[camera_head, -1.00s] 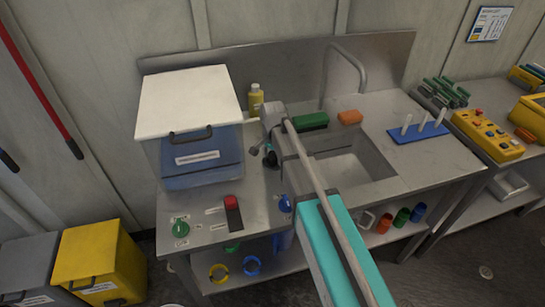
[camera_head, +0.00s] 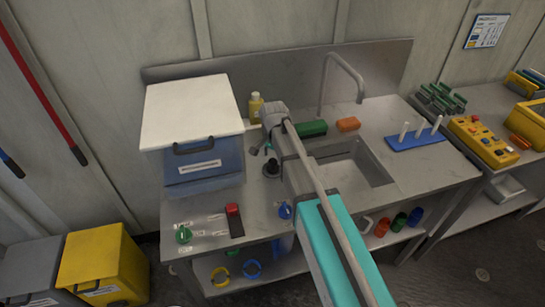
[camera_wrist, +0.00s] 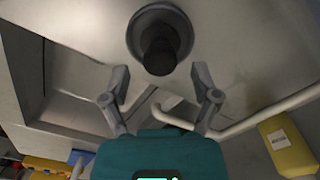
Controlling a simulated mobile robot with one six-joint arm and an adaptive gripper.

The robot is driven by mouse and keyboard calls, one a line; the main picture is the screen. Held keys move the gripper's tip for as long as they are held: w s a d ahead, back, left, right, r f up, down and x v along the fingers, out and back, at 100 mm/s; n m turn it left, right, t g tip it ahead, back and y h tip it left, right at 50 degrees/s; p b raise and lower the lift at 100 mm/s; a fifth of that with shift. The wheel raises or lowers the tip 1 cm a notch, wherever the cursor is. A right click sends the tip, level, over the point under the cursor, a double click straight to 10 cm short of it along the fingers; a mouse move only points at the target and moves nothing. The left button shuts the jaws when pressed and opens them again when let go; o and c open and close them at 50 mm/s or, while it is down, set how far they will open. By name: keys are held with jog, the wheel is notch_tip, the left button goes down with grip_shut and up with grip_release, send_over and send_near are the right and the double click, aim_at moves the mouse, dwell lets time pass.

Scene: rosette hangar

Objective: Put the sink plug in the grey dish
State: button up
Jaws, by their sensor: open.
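In the head view my gripper (camera_head: 262,147) is just behind the plug, partly hidden by my own wrist.
A blue box with a white lid (camera_head: 195,108) stands left of the plug. The sink basin (camera_head: 350,165) is to the right. A yellow bottle (camera_head: 255,107), green block (camera_head: 312,128) and orange block (camera_head: 348,124) stand behind. A red-topped switch (camera_head: 234,218) is in front.

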aim_at(273, 160)
jog(key=shift+r+p, duration=1.65)
jog(key=shift+r, duration=0.3)
jog(key=s+d+n, duration=0.7)
jog(key=s+d, duration=1)
jog(key=d, duration=0.2)
jog(key=shift+d, duration=0.4)
